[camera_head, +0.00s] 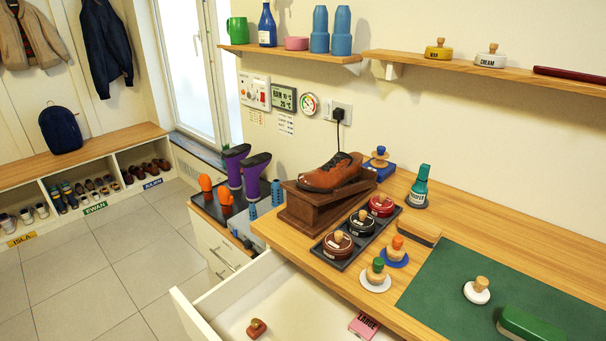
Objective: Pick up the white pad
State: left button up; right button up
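A white round pad (477,293) with a wooden knob on top sits upright on the green mat (435,285), on the right part of the wooden counter. Nothing touches it, and it is fully visible. Neither of my grippers shows in the head view.
A green brush-like block (529,326) lies right of the pad. A dark tray (344,262) holds several round tins. A brown shoe (331,173) rests on a wooden stand. An open white drawer (290,310) juts out in front.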

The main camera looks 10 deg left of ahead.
aim_at(476, 292)
jog(key=k+l+u, duration=0.1)
jog(key=u, duration=0.35)
jog(key=k+u, duration=0.1)
jog(key=u, duration=0.4)
jog(key=z, duration=1.7)
